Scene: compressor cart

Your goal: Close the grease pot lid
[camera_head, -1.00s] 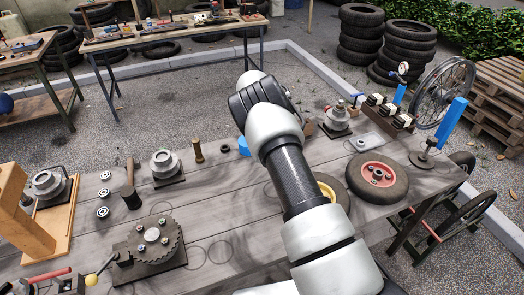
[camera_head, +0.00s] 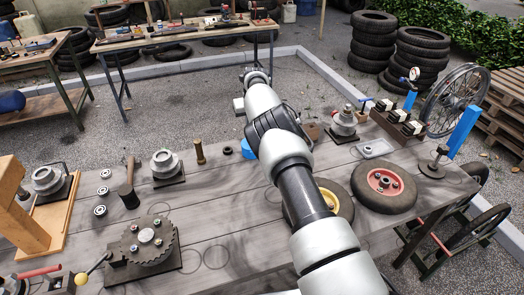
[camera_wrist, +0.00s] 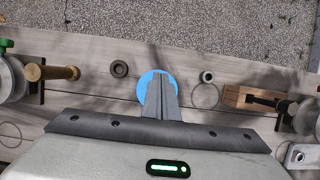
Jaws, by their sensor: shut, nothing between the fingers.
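A round blue thing, which may be the grease pot, lies on the grey plank table. In the wrist view its blue disc (camera_wrist: 146,88) shows behind my fingers, which cover its middle. In the head view only a blue edge (camera_head: 246,149) shows beside my arm. I cannot tell the lid from the pot or see how far the lid stands open. My gripper (camera_wrist: 159,76) is shut and empty, its fingertips in front of the blue disc in the wrist view. I cannot tell whether they touch it. In the head view my fingers cannot be made out.
A small dark ring (camera_wrist: 119,68) and a brass piece (camera_wrist: 50,73) lie left of the blue disc. Another small ring (camera_wrist: 207,76) and a wooden block (camera_wrist: 246,97) lie to its right. Two wheels, one red-hubbed (camera_head: 384,190), lie on the table's right part.

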